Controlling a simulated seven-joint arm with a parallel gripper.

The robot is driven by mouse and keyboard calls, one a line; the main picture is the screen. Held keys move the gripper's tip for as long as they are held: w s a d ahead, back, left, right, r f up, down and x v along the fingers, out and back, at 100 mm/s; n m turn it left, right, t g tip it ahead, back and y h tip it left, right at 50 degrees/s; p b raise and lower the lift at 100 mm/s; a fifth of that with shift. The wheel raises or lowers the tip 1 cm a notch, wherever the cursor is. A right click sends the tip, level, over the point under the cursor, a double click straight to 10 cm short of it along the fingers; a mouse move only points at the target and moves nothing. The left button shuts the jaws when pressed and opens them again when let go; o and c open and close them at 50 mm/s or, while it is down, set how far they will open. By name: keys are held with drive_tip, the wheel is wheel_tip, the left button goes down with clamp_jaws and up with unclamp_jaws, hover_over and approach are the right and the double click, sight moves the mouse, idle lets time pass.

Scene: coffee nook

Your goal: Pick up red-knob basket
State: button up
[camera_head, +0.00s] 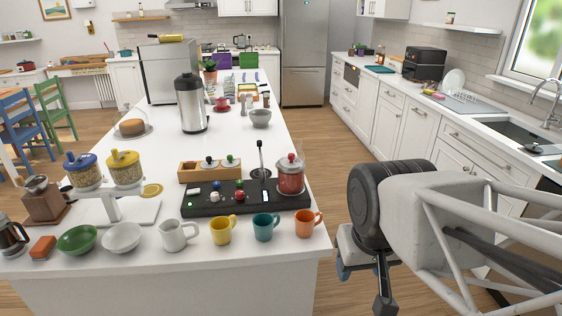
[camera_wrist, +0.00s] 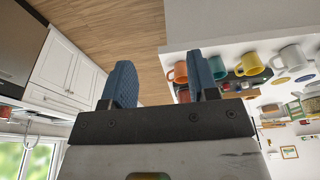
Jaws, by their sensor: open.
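A small piece with a round red knob (camera_head: 240,195) sits on the black mat (camera_head: 262,203) on the white island; I take it to be the red-knob basket. Its lower part is too small to make out. Pieces with white (camera_head: 214,197) and green (camera_head: 238,183) knobs stand close by. My gripper (camera_head: 363,288) is open and empty, off the island's right edge, to the right of and nearer than the mat. In the wrist view my gripper's blue fingers (camera_wrist: 164,85) are spread apart, with floor and the island's edge beyond them.
White (camera_head: 175,236), yellow (camera_head: 221,230), teal (camera_head: 264,227) and orange (camera_head: 306,224) mugs line the island's front edge before the mat. A wooden box (camera_head: 210,169) with knobbed pieces lies behind the mat.

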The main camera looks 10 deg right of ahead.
drive_tip(key=w+a+r+m+t+y, duration=0.1)
drive_tip(key=w+a+m+y, duration=0.5)
drive_tip(key=w, duration=0.4)
drive_tip(key=m+t+h, duration=0.1)
drive_tip(key=m+t, duration=0.8)
drive_tip(key=m, duration=1.7)
approach(292, 155)
drive_tip(key=x, duration=0.2)
drive_tip(key=shift+w+f, duration=0.25)
drive_tip(key=shift+w, duration=0.1)
drive_tip(key=shift+w+a, duration=0.1)
drive_tip(key=shift+x, duration=1.25)
drive_tip(key=shift+x, duration=2.55)
